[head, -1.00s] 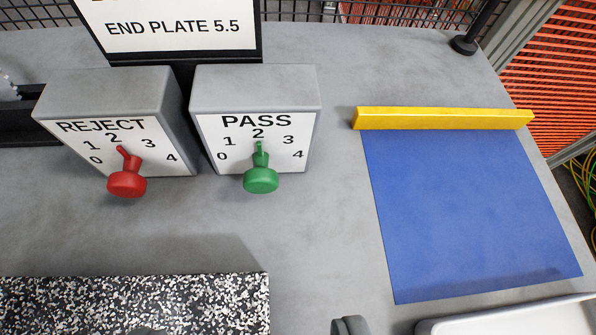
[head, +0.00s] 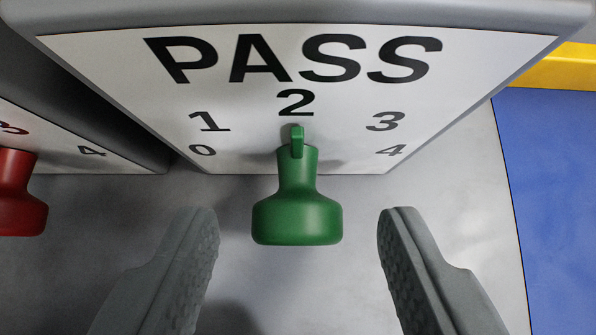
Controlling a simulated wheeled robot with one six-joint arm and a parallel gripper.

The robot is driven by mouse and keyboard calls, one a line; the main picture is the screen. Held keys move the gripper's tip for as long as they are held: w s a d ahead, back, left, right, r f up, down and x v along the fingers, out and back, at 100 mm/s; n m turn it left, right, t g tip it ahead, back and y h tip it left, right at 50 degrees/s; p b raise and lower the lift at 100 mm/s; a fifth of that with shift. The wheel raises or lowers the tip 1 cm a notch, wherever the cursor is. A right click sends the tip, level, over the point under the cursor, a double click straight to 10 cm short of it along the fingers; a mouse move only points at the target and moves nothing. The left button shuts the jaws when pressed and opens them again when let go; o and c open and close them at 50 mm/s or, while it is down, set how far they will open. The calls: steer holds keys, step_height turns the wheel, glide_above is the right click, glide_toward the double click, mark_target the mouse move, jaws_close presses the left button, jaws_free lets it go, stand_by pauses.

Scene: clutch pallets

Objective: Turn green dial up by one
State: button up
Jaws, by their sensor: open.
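The green dial (head: 297,210) sticks out from the white face of the PASS box (head: 300,55). Its pointer stands straight up at the 2, on a scale from 0 to 4. My gripper (head: 298,222) is open, with one grey finger on each side of the dial's knob. Both fingers are apart from the knob, with a clear gap on each side, and the knob sits roughly midway between them.
The red dial (head: 20,192) of the neighbouring box shows at the left edge, partly cut off. A blue mat (head: 553,190) and a yellow bar (head: 560,68) lie to the right. The grey table between the PASS box and the mat is clear.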

steer(key=shift+w+f, duration=0.45)
steer(key=c, duration=0.9)
steer(key=shift+c, duration=0.2)
steer(key=m+y, duration=0.1)
steer(key=y, duration=0.2)
steer(key=shift+d+f+m, duration=0.1)
steer(key=shift+d+m, duration=0.25)
steer(key=shift+m, duration=0.05)
steer(key=shift+d+f+m+y, duration=0.15)
steer(key=shift+m+y, duration=0.85)
steer(key=shift+y, duration=0.9)
steer(key=shift+t, duration=0.3)
